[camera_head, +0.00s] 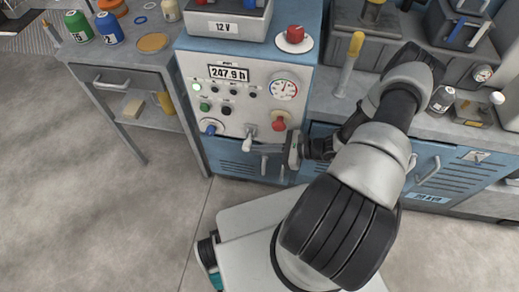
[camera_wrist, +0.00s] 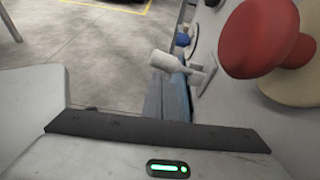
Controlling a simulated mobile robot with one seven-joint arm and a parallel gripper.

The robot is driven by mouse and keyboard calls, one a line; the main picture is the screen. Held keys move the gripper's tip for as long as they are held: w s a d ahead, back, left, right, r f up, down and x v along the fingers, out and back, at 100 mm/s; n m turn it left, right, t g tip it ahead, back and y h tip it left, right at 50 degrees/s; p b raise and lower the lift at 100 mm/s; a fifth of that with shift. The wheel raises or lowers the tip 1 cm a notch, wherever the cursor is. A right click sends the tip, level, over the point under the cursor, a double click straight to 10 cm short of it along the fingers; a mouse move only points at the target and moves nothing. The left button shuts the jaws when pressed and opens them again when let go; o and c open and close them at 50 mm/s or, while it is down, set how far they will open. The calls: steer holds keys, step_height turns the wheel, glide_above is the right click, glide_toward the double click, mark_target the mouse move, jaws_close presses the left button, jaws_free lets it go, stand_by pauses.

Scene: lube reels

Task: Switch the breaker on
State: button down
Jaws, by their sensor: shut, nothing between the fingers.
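A light grey panel (camera_head: 236,80) on a blue cabinet carries a display reading 247.9 h. A small whitish lever (camera_head: 249,138), which may be the breaker handle, sticks out low on the panel and points downward. It also shows in the wrist view (camera_wrist: 172,62). My gripper (camera_head: 256,148) is shut and empty, low in front of the panel, close to this lever. I cannot tell whether they touch. A red mushroom knob (camera_head: 279,124) on a cream base sits just right of the lever and looms large in the wrist view (camera_wrist: 262,38).
A blue knob (camera_head: 211,127) sits left of the lever. A round gauge (camera_head: 284,88), small buttons and a lit green lamp (camera_head: 196,86) are above. Cabinet door handles (camera_head: 264,165) lie below my gripper. The floor (camera_head: 90,215) to the left is clear.

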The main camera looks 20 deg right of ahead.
steer(key=shift+r, duration=0.15)
steer(key=shift+r+p, duration=0.55)
steer(key=shift+r, duration=0.3)
steer(key=shift+w, duration=0.1)
steer(key=shift+r, duration=0.1)
steer(key=p+v, duration=0.1)
steer(key=v, duration=1.6)
steer(key=shift+s+d+f+p, duration=0.25)
steer(key=shift+s+d+p, duration=0.05)
steer(key=shift+p, duration=0.1)
